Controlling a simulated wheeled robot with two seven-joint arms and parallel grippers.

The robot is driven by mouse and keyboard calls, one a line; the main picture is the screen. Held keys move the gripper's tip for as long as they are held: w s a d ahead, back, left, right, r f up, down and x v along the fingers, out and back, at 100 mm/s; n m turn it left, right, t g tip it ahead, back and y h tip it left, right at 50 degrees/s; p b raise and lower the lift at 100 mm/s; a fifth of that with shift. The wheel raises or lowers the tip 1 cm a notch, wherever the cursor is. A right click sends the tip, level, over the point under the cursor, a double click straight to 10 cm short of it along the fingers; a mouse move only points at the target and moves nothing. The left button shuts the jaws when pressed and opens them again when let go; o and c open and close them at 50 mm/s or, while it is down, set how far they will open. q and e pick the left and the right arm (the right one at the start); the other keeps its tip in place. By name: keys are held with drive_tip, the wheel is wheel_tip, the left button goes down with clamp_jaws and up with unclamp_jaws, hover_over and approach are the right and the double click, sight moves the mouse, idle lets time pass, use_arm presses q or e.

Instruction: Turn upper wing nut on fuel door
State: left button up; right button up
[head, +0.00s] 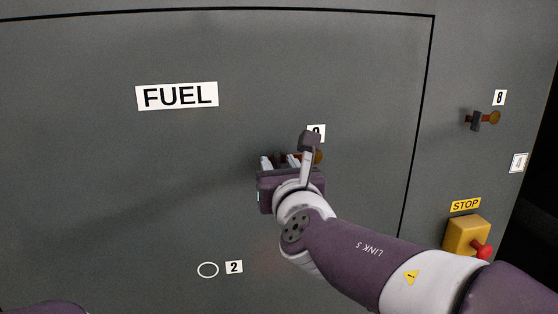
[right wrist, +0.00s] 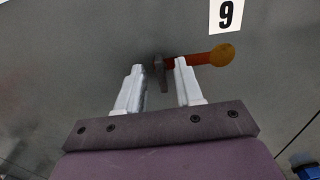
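The grey fuel door (head: 80,190) carries a white FUEL label (head: 177,96). A wing nut with an orange rounded end (head: 319,157) sits beside the number 9 label, mostly hidden by my right gripper in the head view. In the right wrist view the wing nut (right wrist: 200,59) has an orange arm pointing right and a dark grey block at its left. My right gripper (right wrist: 158,72) is open, its two pale fingers apart, with the dark block between the fingertips, nearer the right finger. Contact cannot be told. In the head view the right gripper (head: 279,160) faces the door. My left gripper is out of view.
A yellow STOP box (head: 467,236) with a red button is at lower right, near my right forearm. A white ring (head: 208,270) is beside number 2.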

drive_tip(key=shift+s+d+r, duration=0.2)
drive_tip(key=shift+s+d, duration=0.15)
drive_tip(key=shift+s, duration=0.2)
drive_tip(key=shift+w+a+f, duration=0.15)
drive_tip(key=shift+w+a, duration=0.15)
drive_tip(key=shift+w, duration=0.15)
clamp_jaws()
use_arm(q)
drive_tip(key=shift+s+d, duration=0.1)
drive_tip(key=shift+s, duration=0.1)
